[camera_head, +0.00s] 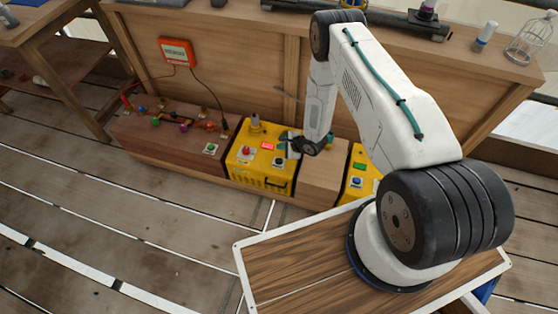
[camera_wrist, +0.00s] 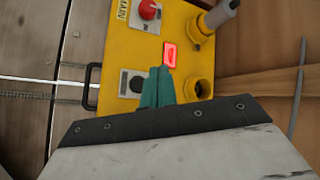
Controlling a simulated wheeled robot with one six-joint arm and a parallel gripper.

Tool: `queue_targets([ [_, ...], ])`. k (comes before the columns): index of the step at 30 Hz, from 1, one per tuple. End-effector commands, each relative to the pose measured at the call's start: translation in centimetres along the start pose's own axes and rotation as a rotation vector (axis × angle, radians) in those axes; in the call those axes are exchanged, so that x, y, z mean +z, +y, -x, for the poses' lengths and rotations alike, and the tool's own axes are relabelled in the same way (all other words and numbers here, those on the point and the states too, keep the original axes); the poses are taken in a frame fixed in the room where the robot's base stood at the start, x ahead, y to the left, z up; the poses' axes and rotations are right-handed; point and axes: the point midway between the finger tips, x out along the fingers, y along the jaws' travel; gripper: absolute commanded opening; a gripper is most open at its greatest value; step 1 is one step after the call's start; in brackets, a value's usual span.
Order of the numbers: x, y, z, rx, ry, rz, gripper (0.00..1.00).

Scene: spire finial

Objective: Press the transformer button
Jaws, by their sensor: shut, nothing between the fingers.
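A yellow box (camera_head: 262,180) stands on the floor with a red knob (camera_head: 246,150), a lit red display (camera_head: 267,146) and a dark round button (camera_head: 279,161) on top. The wrist view shows this box close up, with a "MAIN" label, the red knob (camera_wrist: 149,9), the red display (camera_wrist: 170,54) and the dark button (camera_wrist: 137,84) on a white plate. My gripper (camera_wrist: 158,76) has shut green fingers with nothing between them. They appear just right of the dark button and below the display. I cannot tell whether they touch the box.
A second yellow box (camera_head: 357,184) with a green display and blue button is partly hidden by my arm. A wooden box with coloured parts (camera_head: 160,140) lies left. An orange wall box (camera_head: 177,52) has cables. A grey cylinder (camera_wrist: 222,14) stands on the first box.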

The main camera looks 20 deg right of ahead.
Motion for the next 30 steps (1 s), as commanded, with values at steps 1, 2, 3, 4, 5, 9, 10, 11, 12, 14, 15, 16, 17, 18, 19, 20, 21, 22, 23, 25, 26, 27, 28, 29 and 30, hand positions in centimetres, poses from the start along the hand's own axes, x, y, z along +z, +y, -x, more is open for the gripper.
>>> queue_targets([
  [1,-0.4,0.5,-0.5,0.002,0.000,-0.001,0.00],
  [2,-0.6,0.7,-0.7,0.002,0.000,-0.001,0.00],
  [3,-0.8,1.0,-1.1,0.002,0.001,-0.001,0.00],
  [4,-1.1,1.2,-1.4,0.002,0.001,-0.001,0.00],
  [5,-1.3,1.4,-1.7,0.002,0.001,-0.001,0.00],
  [9,-2.3,2.4,-3.1,0.002,0.001,-0.001,0.00],
  [10,-2.5,2.7,-3.4,0.002,0.001,-0.001,0.00],
  [11,-2.7,2.8,-3.6,0.002,0.001,-0.001,0.00],
  [12,-3.0,3.0,-4.0,0.001,0.001,0.000,0.00],
  [14,-3.3,3.4,-4.4,0.002,0.001,-0.001,0.00],
  [15,-3.4,3.5,-4.7,0.001,0.001,0.000,0.00],
  [16,-3.5,3.6,-4.8,0.001,0.001,0.000,0.00],
  [17,-3.6,3.7,-5.0,0.002,0.001,0.000,0.00],
  [18,-3.8,3.8,-5.1,0.002,0.001,0.000,0.00],
  [19,-3.8,3.9,-5.2,0.001,0.001,0.000,0.00],
  [20,-3.9,3.9,-5.3,0.001,0.001,0.000,0.00],
  [21,-3.9,3.9,-5.3,0.001,0.001,0.000,0.00],
  [22,-3.9,3.9,-5.4,0.000,0.001,0.001,0.00],
  [23,-4.0,4.0,-5.4,0.000,0.001,0.001,0.00],
  [25,-4.0,4.0,-5.4,0.000,0.001,0.001,0.00],
  [26,-4.0,4.0,-5.4,0.000,0.001,0.000,0.00],
  [27,-4.0,4.0,-5.4,0.000,0.001,0.000,0.00],
  [28,-4.0,4.0,-5.4,0.000,0.001,0.000,0.00],
  [29,-4.0,4.0,-5.4,0.000,0.001,0.000,0.00],
  [30,-4.0,4.0,-5.4,0.000,0.001,0.000,0.00],
])
